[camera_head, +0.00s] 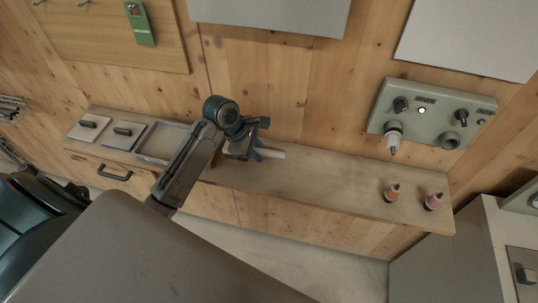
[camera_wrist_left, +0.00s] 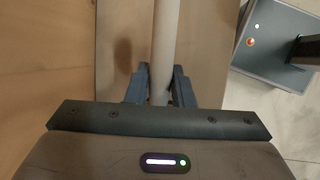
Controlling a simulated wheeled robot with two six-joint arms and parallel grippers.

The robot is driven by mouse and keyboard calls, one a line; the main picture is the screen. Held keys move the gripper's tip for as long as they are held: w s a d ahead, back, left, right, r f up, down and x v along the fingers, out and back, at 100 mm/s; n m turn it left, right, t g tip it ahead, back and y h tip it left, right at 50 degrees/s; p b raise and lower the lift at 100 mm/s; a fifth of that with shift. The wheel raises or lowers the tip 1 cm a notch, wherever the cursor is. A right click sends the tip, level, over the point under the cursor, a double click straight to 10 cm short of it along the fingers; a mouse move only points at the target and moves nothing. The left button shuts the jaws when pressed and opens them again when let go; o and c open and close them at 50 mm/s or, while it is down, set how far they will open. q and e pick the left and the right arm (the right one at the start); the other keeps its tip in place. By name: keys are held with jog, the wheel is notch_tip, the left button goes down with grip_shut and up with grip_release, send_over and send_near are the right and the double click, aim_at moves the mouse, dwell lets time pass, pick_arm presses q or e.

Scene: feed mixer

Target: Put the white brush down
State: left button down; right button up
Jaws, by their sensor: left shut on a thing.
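My left gripper (camera_head: 256,146) is over the wooden shelf, left of the shelf's middle. It is shut on the white brush, whose pale handle (camera_head: 273,153) sticks out to the right of the fingers. In the left wrist view the handle (camera_wrist_left: 166,38) runs away between the two dark fingertips (camera_wrist_left: 159,75). The brush's head is hidden, and I cannot tell whether the brush touches the shelf (camera_head: 320,180). My right gripper is not in view.
A control box (camera_head: 440,112) hangs on the wall. The shelf's middle is clear.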

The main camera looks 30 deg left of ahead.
aim_at(268, 151)
pick_arm(q)
jog(key=shift+w+d, duration=0.3)
jog(key=shift+d, duration=0.25)
jog(key=shift+w+d, duration=0.3)
jog(key=shift+d, duration=0.2)
jog(key=shift+w+d+p, duration=0.1)
jog(key=shift+d+p, duration=0.1)
jog(key=shift+p, duration=0.1)
jog(key=shift+d, duration=0.2)
notch_tip(268, 151, down, 3)
jog(key=shift+w+d+f+p, duration=0.1)
jog(key=shift+p, duration=0.9)
jog(key=shift+f, duration=0.3)
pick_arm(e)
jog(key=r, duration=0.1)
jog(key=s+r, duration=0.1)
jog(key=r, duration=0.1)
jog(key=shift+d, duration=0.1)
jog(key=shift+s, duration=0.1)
pick_arm(q)
jog(key=c, duration=1.3)
grip_release()
jog(key=shift+o, duration=0.2)
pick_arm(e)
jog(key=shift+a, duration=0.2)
